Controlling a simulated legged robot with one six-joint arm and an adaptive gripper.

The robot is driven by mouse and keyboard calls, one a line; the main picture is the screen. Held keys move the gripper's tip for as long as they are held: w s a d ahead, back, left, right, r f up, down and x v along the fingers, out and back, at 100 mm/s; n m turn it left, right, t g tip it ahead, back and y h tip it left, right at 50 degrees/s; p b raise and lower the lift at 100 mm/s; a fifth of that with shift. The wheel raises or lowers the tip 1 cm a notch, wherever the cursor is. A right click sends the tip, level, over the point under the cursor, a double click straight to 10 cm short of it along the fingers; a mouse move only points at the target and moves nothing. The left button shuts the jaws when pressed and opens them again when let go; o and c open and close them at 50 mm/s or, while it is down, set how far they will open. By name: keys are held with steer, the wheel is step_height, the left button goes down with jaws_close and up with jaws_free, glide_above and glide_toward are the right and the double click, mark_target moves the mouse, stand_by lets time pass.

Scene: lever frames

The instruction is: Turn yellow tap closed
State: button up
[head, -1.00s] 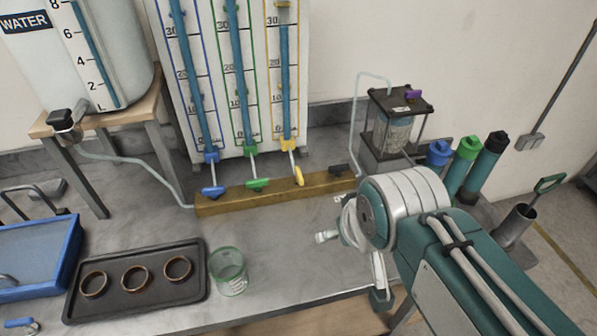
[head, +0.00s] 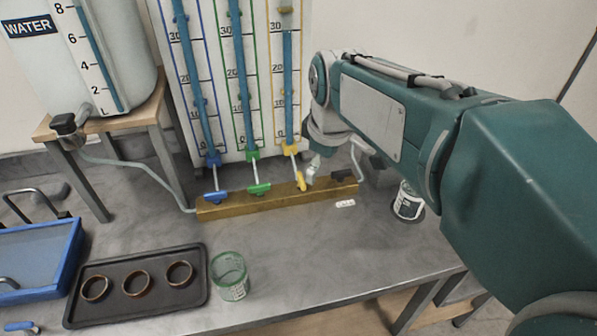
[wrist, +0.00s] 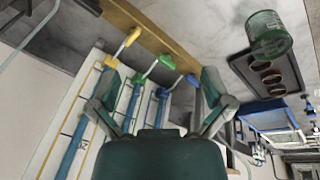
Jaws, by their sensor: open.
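The yellow tap (head: 300,181) hangs below the right-hand tube with the yellow scale, on a thin stem above the wooden trough. Its handle points down toward the trough, while the blue and green handles lie crosswise. In the wrist view the yellow handle (wrist: 133,36) is at the upper left, beyond the left finger and outside the space between the fingers. My gripper (wrist: 161,72) is open and empty, its fingers wide apart. In the head view my gripper (head: 312,168) is just right of the yellow handle; whether they touch I cannot tell.
The green tap (head: 258,189) and blue tap (head: 216,195) are left of the yellow one. The wooden trough (head: 240,207) runs below them. A dark tray (head: 115,303) with rings and a green-rimmed glass (head: 230,278) stand in front. The bench centre is clear.

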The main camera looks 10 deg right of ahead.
steer(key=w+f+n+g, duration=0.25)
steer(key=w+n, duration=0.25)
steer(key=w, duration=0.4)
steer(key=n, duration=0.4)
glide_toward(301, 177)
step_height(301, 177, down, 10)
steer(key=shift+w+r, duration=0.1)
steer(key=c, duration=0.9)
